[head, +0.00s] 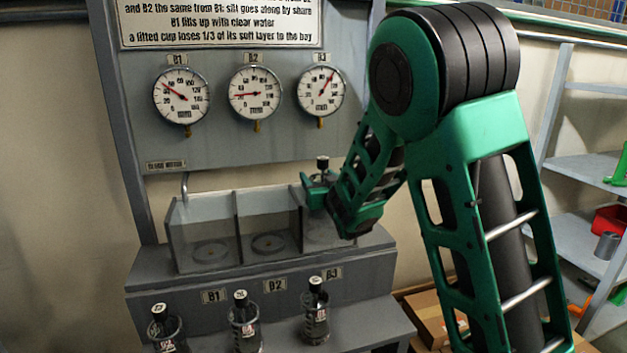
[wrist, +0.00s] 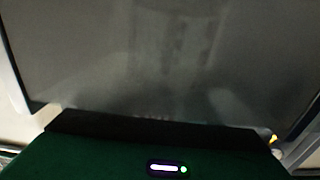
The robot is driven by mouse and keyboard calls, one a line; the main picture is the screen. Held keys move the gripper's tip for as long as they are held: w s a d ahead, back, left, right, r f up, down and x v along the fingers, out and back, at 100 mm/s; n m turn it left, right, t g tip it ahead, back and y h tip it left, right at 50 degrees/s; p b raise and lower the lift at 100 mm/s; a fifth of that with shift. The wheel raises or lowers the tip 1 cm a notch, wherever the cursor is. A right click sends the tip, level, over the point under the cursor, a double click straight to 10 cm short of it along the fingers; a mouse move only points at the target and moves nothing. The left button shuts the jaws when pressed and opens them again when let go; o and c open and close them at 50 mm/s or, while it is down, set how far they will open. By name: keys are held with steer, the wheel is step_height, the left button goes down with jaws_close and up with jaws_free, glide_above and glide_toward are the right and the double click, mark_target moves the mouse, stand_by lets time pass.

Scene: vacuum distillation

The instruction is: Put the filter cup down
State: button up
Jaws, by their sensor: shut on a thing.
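My gripper (head: 317,188) is at the right end of a clear tank with bays (head: 202,236), over the bay below gauge B3. It is shut on what looks like the filter cup, whose dark knob (head: 322,164) shows above the green jaws. The cup's body is mostly hidden by my gripper and arm, so I cannot tell whether its base touches the bay floor. The left and middle bays each show a round seat and no cup. The wrist view shows my green gripper housing (wrist: 150,155) below a blurred grey surface; no fingertips or cup are clear there.
Several gauges, including B1 (head: 181,96), B2 (head: 254,93) and B3 (head: 321,91), sit on the panel behind. Dark-capped vessels (head: 167,330), (head: 244,325) and (head: 315,315) stand on the lower front ledge. Shelves (head: 585,160) and a cardboard box (head: 430,318) are at right.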

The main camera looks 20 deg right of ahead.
steer(key=shift+f, duration=0.15)
steer(key=o, duration=1.8)
steer(key=shift+s+f, duration=0.1)
steer(key=shift+f, duration=0.05)
steer(key=shift+c, duration=0.2)
steer(key=shift+r, duration=0.25)
steer(key=s+r, duration=0.1)
steer(key=s, duration=1)
steer(key=shift+s, duration=0.4)
steer(key=shift+s, duration=0.1)
